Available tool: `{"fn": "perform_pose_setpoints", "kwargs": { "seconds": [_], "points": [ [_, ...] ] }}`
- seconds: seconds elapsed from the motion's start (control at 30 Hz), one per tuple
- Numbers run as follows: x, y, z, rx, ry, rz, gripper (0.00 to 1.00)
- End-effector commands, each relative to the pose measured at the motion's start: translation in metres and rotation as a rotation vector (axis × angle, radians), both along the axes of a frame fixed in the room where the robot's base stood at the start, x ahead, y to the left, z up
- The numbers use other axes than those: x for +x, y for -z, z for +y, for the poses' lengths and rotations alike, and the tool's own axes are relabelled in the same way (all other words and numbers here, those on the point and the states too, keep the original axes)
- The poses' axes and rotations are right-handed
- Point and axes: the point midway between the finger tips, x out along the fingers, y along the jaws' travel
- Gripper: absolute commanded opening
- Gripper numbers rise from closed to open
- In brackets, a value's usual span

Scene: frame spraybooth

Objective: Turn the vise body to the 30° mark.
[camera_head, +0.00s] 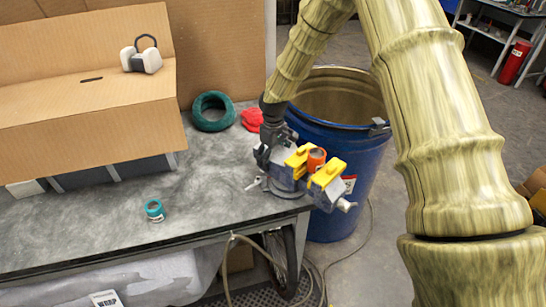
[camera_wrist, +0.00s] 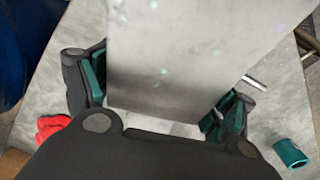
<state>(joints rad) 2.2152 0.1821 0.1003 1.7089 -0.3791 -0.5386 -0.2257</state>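The vise (camera_head: 283,170) is mounted at the right corner of the bench, with a grey-blue body and yellow jaw covers. An orange round piece (camera_head: 316,159) sits between the jaws. My gripper (camera_head: 266,152) reaches down to the rear left of the vise. In the wrist view, a large grey face of the vise body (camera_wrist: 185,70) fills the space between the teal finger pads of my gripper (camera_wrist: 158,100). The fingers are spread on either side of it; whether both pads press on it is unclear. The degree marks and the 30° mark cannot be made out.
A blue barrel (camera_head: 345,195) stands close behind and right of the vise. A green tape roll (camera_head: 213,111), a red item (camera_head: 252,119) and a small teal ring (camera_head: 154,210) lie on the bench (camera_head: 205,185). A cardboard box (camera_head: 90,105) fills its left rear.

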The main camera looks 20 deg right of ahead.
Motion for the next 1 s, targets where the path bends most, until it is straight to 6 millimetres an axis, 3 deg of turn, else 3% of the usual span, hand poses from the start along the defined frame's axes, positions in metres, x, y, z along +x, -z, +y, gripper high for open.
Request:
{"fn": "perform_pose_setpoints", "kwargs": {
  "seconds": [0.53, 0.67, 1.0],
  "points": [
    [0.001, -0.006, 0.002, 0.001, 0.001, 0.0, 1.0],
    [0.001, -0.022, 0.002, 0.001, 0.001, -0.003, 1.0],
    [0.001, -0.083, 0.001, 0.001, 0.001, -0.003, 1.0]
  ]
}}
